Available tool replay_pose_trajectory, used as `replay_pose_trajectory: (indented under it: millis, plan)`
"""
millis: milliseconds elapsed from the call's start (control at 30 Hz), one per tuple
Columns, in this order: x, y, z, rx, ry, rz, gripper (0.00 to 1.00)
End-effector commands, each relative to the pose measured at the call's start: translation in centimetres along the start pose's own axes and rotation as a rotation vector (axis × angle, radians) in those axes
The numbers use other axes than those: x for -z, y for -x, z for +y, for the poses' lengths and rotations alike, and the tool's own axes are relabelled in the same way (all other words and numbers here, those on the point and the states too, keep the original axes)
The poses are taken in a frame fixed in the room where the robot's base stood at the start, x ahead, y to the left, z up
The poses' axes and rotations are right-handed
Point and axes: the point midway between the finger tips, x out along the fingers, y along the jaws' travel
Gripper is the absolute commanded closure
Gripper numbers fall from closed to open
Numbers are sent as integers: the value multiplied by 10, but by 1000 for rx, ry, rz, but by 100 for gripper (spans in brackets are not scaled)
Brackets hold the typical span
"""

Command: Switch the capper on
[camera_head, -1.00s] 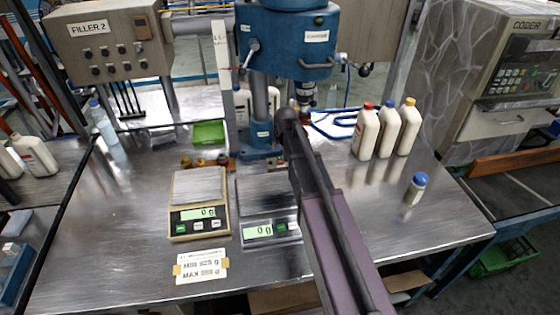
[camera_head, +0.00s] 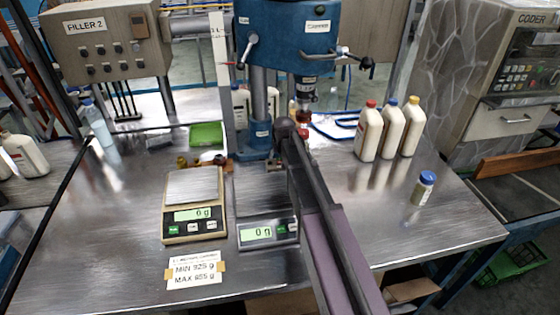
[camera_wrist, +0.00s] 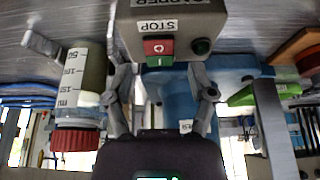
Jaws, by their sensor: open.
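The blue capper (camera_head: 285,38) stands at the back of the steel table in the head view. My arm hides the gripper in the head view.
A graduated bottle with a red cap (camera_wrist: 76,120) is close left of my gripper in the wrist view. Two scales (camera_head: 192,222) (camera_head: 268,232) stand at the table's front. Three white bottles (camera_head: 368,135) and a small blue-capped bottle (camera_head: 423,188) stand at the right.

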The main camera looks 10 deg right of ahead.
Motion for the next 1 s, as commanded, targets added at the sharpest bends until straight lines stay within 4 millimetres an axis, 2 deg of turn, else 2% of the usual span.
replay_pose_trajectory:
  millis: [133, 533, 567, 700, 800, 1000]
  plan:
    - [0, -7, 0, 0, 0, 0, 29]
    - [0, -8, 0, 0, 1, 0, 29]
    - [0, -8, 0, 0, 1, 0, 32]
    - [0, -8, 0, 0, 1, 0, 73]
    - [0, -8, -1, 0, 1, 0, 100]
    - [1, -8, -1, 1, 1, -5, 100]
